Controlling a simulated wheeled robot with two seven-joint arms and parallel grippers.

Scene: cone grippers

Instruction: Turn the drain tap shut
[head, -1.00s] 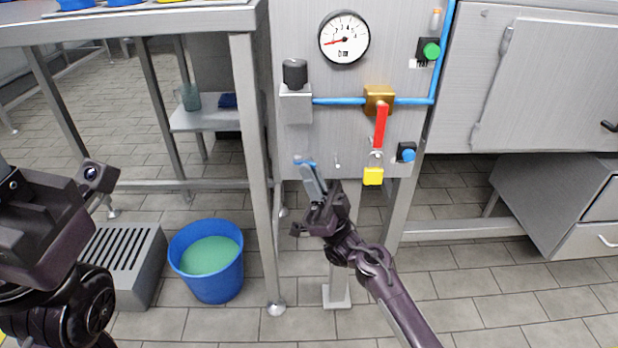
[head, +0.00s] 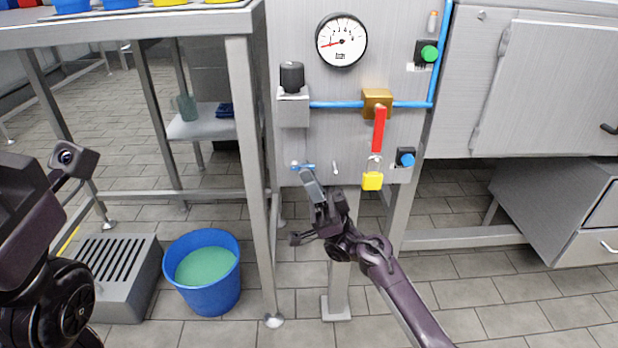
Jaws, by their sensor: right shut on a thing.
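The drain tap (head: 309,167) shows as a small blue handle low on the left side of the steel panel, roughly level. My right gripper (head: 308,175) comes up from below and is shut on the tap; its fingers hide part of the handle and the tap's body. Of my left arm, only dark wrist parts and a small camera show at the left edge; its fingers are out of view.
A red lever (head: 379,130) hangs down from a brass valve (head: 377,100), with a yellow padlock (head: 372,181) below. A gauge (head: 341,41), black knob (head: 292,76) and blue button (head: 406,158) are on the panel. A blue bucket (head: 222,297) of green liquid stands beside a slotted grey box (head: 140,290).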

